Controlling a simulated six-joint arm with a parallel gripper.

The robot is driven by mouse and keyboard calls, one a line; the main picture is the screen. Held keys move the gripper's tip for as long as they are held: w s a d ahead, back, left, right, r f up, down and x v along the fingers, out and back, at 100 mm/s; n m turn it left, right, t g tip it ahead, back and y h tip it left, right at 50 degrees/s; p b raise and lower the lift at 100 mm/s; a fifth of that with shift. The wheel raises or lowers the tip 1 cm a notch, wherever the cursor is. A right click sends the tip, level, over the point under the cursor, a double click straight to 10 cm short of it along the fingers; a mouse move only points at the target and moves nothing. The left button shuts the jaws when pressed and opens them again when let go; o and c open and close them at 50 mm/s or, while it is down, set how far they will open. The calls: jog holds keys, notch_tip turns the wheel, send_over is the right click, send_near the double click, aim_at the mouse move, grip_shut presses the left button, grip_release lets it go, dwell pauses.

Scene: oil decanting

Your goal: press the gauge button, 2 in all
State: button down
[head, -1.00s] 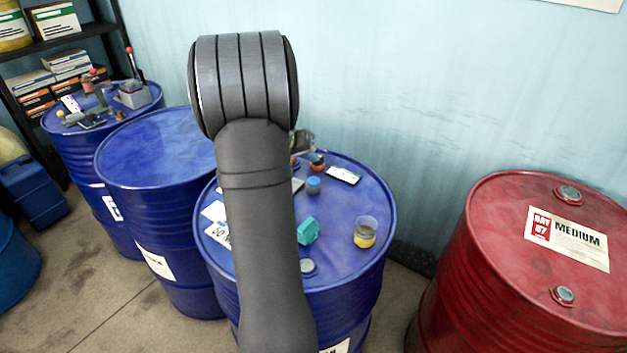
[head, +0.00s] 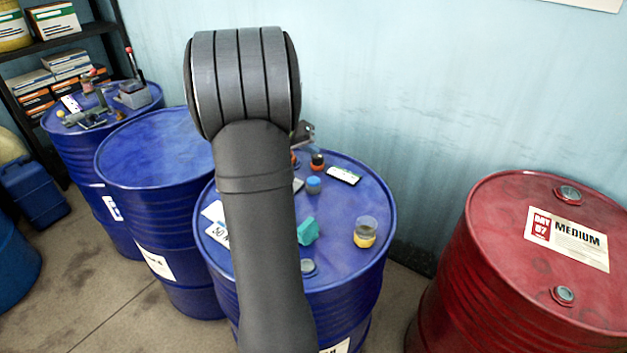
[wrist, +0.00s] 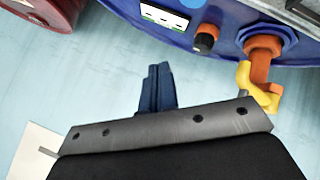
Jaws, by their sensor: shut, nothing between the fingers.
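My gripper (wrist: 158,70) shows in the wrist view as dark blue fingers held together with nothing between them, against the pale wall. In the head view my arm hides most of it. A small black-and-orange knob (head: 317,161) stands on the middle blue drum (head: 345,270); it also shows in the wrist view (wrist: 206,38), up and to the right of the fingertips and apart from them. I cannot tell whether this knob is the gauge button. A grey metal box (wrist: 300,12) is cut off at the top right corner of the wrist view.
An orange pipe with a yellow handle (wrist: 248,78) is close right of the fingers. The drum top also holds a white-and-green card (head: 344,175), a blue cap (head: 313,186), a teal object (head: 307,231) and a cup of yellow liquid (head: 365,233). A red drum (head: 490,240) stands right.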

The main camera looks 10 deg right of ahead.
aim_at(310, 181)
jog(key=shift+f, duration=3.85)
jog(key=shift+f, duration=0.4)
jog(key=shift+f, duration=0.45)
jog(key=shift+r, duration=0.9)
jog(key=shift+r, duration=2.5)
